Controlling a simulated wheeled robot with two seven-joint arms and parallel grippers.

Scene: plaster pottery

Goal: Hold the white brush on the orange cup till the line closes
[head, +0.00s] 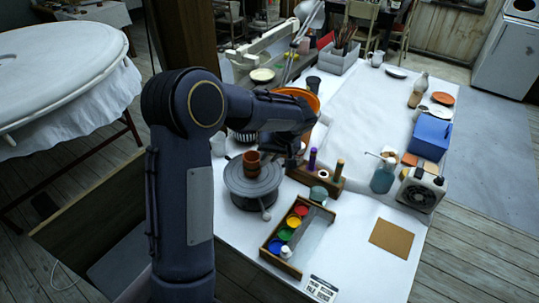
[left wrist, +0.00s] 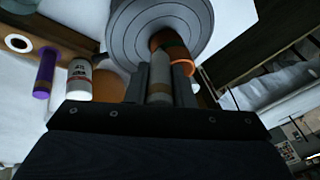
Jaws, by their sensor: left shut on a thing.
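The orange cup (head: 251,168) stands upright on the grey round turntable (head: 242,187). It also shows in the left wrist view (left wrist: 183,66), partly hidden behind the held brush, with a dark green band on its side. My left gripper (left wrist: 162,80) is shut on the pale grey-white brush (left wrist: 160,62), which has a tan band low down. The brush's far end overlaps the cup in that view; I cannot tell whether it touches. In the head view my left gripper (head: 290,150) is just right of the cup, and the brush is hard to make out.
A wooden paint box (head: 297,238) with several coloured pots lies in front right of the turntable. A wooden holder (head: 320,183) with upright tools stands to the right. An orange bowl (head: 303,97) is behind my arm.

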